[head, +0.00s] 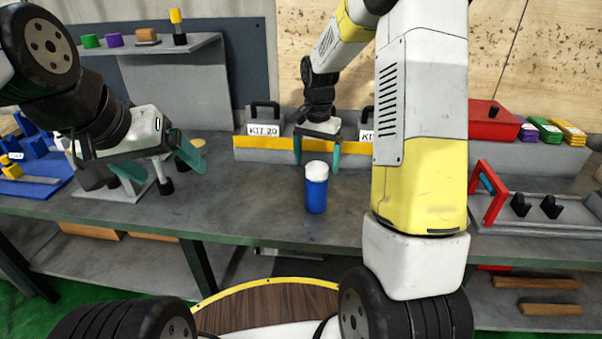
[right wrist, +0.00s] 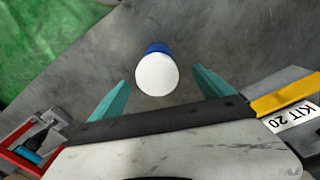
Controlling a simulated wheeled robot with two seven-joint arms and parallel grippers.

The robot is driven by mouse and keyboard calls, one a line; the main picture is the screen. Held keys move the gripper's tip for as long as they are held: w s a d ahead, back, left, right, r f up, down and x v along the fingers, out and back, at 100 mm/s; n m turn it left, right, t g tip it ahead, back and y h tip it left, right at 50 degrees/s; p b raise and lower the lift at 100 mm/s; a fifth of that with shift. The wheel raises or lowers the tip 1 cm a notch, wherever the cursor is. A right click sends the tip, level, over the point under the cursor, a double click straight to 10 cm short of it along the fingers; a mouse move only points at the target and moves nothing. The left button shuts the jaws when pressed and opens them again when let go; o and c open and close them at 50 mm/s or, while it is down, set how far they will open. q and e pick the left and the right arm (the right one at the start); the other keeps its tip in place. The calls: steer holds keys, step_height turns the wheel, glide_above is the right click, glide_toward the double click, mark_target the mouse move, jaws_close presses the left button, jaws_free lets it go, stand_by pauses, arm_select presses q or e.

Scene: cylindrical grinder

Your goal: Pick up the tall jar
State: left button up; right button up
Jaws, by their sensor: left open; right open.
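The tall jar (head: 316,193) is a blue cylinder with a white lid, standing upright on the grey workbench (head: 250,200) near its front edge. In the right wrist view its white lid (right wrist: 157,75) lies ahead of and between the two teal fingertips, with a sliver of blue body behind it. My right gripper (head: 317,160) is open and empty, behind and above the jar in the head view. Its fingers also show in the right wrist view (right wrist: 160,90), apart from the jar. My left gripper (head: 163,168) is open and empty over the bench at the left, far from the jar.
Grey kit boxes, one labelled KIT 20 (head: 263,120), stand behind the jar along a yellow strip. A tray with a red frame (head: 488,193) and black knobs is at the right. A blue tray (head: 30,185) is at the far left. Bench around the jar is clear.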

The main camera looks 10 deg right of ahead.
mark_target(317, 177)
step_height(317, 177, down, 6)
steer(key=shift+s+d+f, duration=0.1)
steer(key=shift+s+f, duration=0.05)
steer(key=shift+f, duration=0.05)
steer(key=shift+c, duration=0.4)
steer(key=c, duration=1.4)
steer(key=shift+c, duration=0.6)
steer(key=shift+r, duration=0.15)
